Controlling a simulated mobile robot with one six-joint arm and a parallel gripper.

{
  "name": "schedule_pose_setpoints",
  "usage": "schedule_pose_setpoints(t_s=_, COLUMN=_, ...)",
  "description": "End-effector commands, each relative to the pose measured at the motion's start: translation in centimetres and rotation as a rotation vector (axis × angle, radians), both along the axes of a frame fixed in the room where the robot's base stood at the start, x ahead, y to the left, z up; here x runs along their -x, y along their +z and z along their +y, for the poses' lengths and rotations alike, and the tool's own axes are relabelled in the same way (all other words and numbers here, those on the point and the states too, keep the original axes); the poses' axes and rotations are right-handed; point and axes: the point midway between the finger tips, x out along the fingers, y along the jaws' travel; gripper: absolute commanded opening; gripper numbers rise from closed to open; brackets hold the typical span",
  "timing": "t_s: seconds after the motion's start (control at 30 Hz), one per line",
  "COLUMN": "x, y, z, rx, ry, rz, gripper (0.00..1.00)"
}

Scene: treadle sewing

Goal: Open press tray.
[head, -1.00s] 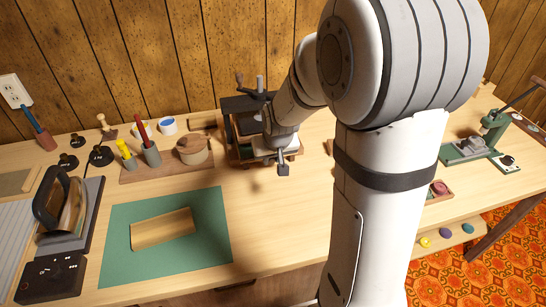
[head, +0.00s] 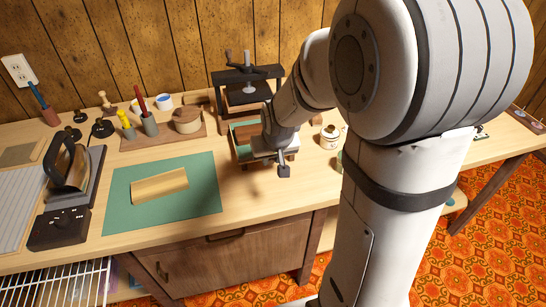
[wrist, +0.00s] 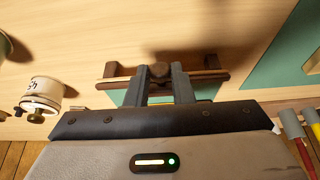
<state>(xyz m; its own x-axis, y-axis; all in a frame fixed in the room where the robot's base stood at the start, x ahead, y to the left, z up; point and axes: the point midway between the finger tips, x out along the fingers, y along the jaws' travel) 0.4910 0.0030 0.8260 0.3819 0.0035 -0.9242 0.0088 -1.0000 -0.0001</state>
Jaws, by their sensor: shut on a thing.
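The press (head: 247,88) stands at the back of the bench, with a dark frame and a screw handle on top. Its wooden tray (head: 243,153) with a green lining (head: 244,133) juts out in front of the frame, partly hidden by my wrist. In the wrist view, my gripper (wrist: 160,73) has one finger on each side of the round brown knob (wrist: 159,71) on the tray front (wrist: 203,76). The fingers are shut on this knob.
A green mat (head: 205,190) with a tan sheet (head: 160,186) lies left of the tray. Behind it is a board (head: 187,137) with pen cups and a round wooden box (head: 187,119). A white jar (head: 329,138) stands to the right. Bench in front of the tray is clear.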

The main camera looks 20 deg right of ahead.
Motion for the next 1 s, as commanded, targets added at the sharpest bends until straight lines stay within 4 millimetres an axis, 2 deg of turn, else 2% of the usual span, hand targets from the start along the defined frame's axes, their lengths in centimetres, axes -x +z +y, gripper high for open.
schedule_pose_setpoints(t_s=0.07, x=0.0, y=0.0, z=0.0, rx=0.0, ry=0.0, rz=-0.001, gripper=0.0)
schedule_pose_setpoints(t_s=0.1, x=0.0, y=0.0, z=0.0, rx=0.0, ry=0.0, rz=-0.001, gripper=0.22)
schedule_pose_setpoints(t_s=0.33, x=0.0, y=0.0, z=-0.1, rx=0.0, ry=-0.001, rz=-0.001, gripper=0.41)
schedule_pose_setpoints(t_s=0.67, x=0.1, y=0.5, z=-0.1, rx=0.0, ry=-0.002, rz=-0.003, gripper=0.42)
schedule_pose_setpoints(t_s=1.0, x=2.2, y=5.5, z=-0.1, rx=0.0, ry=-0.002, rz=-0.004, gripper=0.42)
